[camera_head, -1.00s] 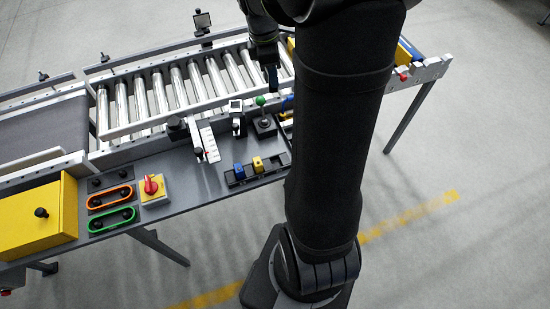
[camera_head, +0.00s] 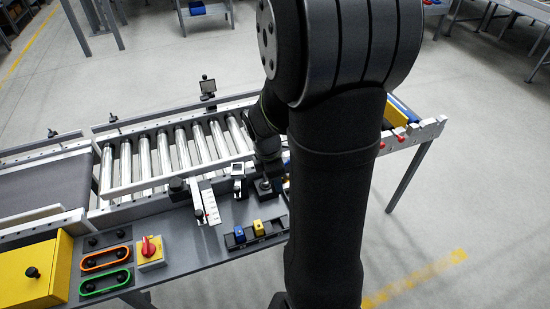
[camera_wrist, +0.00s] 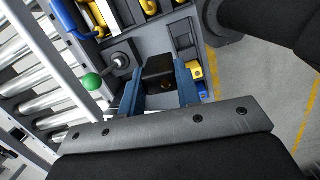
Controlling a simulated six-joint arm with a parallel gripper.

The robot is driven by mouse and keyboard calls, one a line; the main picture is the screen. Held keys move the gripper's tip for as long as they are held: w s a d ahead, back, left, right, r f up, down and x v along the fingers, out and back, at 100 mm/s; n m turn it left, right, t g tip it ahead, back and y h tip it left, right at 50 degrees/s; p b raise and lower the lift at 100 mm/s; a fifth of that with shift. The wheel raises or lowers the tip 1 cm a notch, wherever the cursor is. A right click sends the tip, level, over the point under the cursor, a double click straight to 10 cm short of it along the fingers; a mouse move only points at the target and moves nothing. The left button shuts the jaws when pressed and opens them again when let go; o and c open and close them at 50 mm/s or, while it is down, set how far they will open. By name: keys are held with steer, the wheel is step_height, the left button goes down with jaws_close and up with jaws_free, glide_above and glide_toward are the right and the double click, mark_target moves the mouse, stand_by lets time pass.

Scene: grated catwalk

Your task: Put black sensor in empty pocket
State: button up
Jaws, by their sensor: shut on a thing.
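My gripper (camera_wrist: 159,88) has blue fingers shut on the black sensor (camera_wrist: 159,67), a dark block between them in the wrist view. In the head view my arm hides the sensor. The dark pocket rack (camera_head: 231,243) lies on the grey bench and holds a blue sensor (camera_head: 239,235) and a yellow sensor (camera_head: 258,228). The rack's right end is partly hidden by my arm. In the wrist view the yellow sensor (camera_wrist: 195,70) shows just right of my right finger, with the blue one (camera_wrist: 202,89) below it. I cannot tell clearly which pocket is empty.
A roller conveyor (camera_head: 165,155) runs behind the bench. A white gauge plate (camera_head: 207,203), a red rotary switch (camera_head: 148,247) and a yellow box (camera_head: 35,270) lie farther left.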

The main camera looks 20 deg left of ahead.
steer(key=s+d+f+n, duration=0.1)
steer(key=s+f, duration=0.3)
steer(key=f, duration=0.5)
steer(key=shift+d, duration=0.6)
stand_by(0.7)
steer(key=shift+f, duration=2.25)
steer(key=o, duration=1.4)
steer(key=shift+o, duration=0.2)
step_height(320, 180, up, 8)
